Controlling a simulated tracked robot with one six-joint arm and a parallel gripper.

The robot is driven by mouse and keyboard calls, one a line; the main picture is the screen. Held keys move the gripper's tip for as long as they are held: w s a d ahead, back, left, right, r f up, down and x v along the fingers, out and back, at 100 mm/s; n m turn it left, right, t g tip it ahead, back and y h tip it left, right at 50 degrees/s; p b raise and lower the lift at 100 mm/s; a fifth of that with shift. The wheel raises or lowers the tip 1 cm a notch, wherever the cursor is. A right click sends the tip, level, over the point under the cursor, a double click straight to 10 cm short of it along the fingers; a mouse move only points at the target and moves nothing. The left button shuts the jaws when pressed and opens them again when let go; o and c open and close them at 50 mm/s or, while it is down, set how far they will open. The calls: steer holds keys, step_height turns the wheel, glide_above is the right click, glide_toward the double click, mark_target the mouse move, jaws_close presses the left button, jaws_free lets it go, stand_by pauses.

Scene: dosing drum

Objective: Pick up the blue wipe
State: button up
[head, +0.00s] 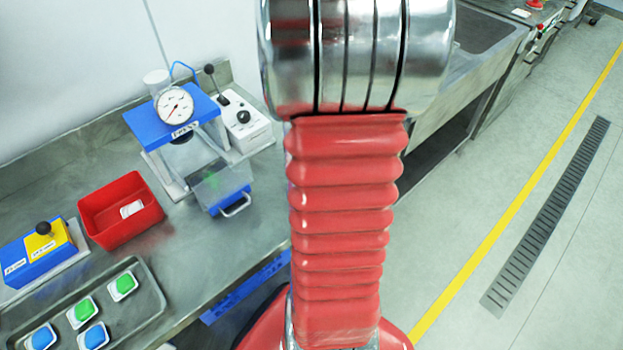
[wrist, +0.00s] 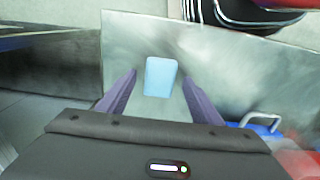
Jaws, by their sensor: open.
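The blue wipe (wrist: 161,78) is a small pale-blue flat piece lying on the grey metal surface (wrist: 232,62) in the wrist view. My gripper (wrist: 158,80) is open, with its two purple fingers on either side of the wipe in the picture. No contact between fingers and wipe shows, and the height of the fingers above the surface is hard to tell. In the head view I cannot see the wipe or my gripper; my arm fills the middle.
The head view shows a blue press with a gauge (head: 174,104), a red bin (head: 104,228) and a tray (head: 151,296) holding green and blue capped pieces. A handled blue part (wrist: 262,128) is at lower right in the wrist view, and a dark object (wrist: 262,12) at the top.

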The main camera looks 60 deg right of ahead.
steer(key=shift+f, duration=0.25)
steer(key=shift+c, duration=0.6)
steer(key=c, duration=1)
steer(key=shift+r, duration=0.1)
step_height(320, 180, up, 10)
stand_by(0.3)
